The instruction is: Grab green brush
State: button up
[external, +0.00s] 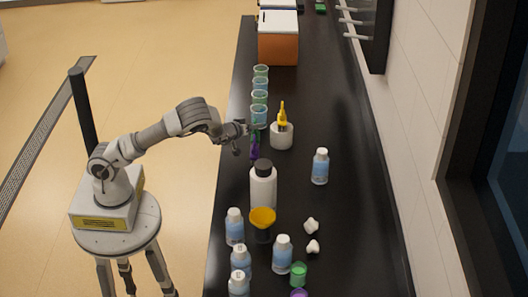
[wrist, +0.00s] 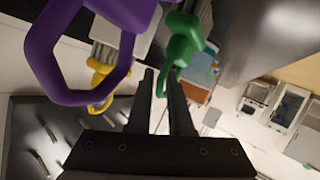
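A green object (wrist: 186,42), which I take as the green brush, is at the upper middle of the wrist view. Its narrow lower end shows between my fingertips; I cannot tell whether they touch it. In the external view a small green part (external: 257,134) shows just right of my gripper (external: 240,138), above a purple object (external: 254,151). In the wrist view the two dark fingers of my gripper (wrist: 161,78) stand apart with a gap between them. The purple object (wrist: 42,52) is large and close at the upper left, with a ring-like opening.
A yellow object (wrist: 101,72) is behind the purple one. On the black bench, a white bottle with a yellow tip (external: 282,132) stands right of my gripper. Several cups (external: 259,117) stand just behind. A black-capped white bottle (external: 263,187) is nearer the front. The bench's right side has free room.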

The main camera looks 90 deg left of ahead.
jog(key=shift+c, duration=0.2)
grip_shut()
dwell(1.1)
